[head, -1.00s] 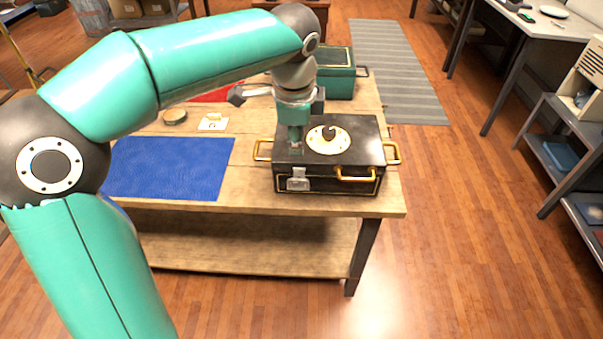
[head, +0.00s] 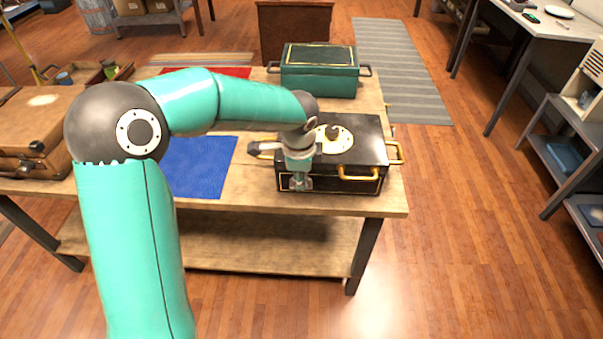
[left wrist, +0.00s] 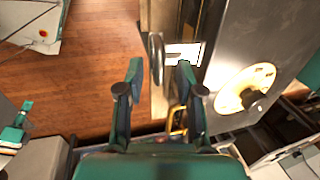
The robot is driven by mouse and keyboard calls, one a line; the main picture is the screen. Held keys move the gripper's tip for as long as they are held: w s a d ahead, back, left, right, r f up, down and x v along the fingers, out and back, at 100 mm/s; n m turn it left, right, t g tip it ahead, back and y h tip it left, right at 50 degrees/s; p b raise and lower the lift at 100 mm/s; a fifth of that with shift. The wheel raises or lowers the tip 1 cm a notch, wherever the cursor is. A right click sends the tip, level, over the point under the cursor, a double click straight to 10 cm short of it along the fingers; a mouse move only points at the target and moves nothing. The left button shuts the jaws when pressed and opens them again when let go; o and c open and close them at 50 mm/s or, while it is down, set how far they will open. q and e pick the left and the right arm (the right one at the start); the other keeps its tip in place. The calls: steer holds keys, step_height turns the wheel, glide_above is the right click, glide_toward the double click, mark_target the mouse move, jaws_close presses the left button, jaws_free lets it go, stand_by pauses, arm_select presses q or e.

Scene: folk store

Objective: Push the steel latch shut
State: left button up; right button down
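The black box (head: 362,155) with brass handles and a cream dial (head: 338,142) on its lid stands on the wooden table (head: 240,205). The box also fills the right of the left wrist view (left wrist: 230,50). There, a bright latch plate (left wrist: 193,50) sits on its front, with a rounded grey steel latch piece (left wrist: 156,45) standing out beside it. My left gripper (head: 300,186) points down at the box's front left and hides the latch in the head view. In the left wrist view its fingers (left wrist: 161,72) are apart, near the steel piece. Contact cannot be told. My right gripper is not in view.
A green box (head: 320,75) stands behind the black one. A blue mat (head: 205,170) lies to the left, with a brown case (head: 30,135) at the far left. A brass front handle (head: 358,177) sticks out right of my gripper. The floor in front is clear.

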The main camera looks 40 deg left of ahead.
arm_select(q)
jaws_close()
stand_by(0.5)
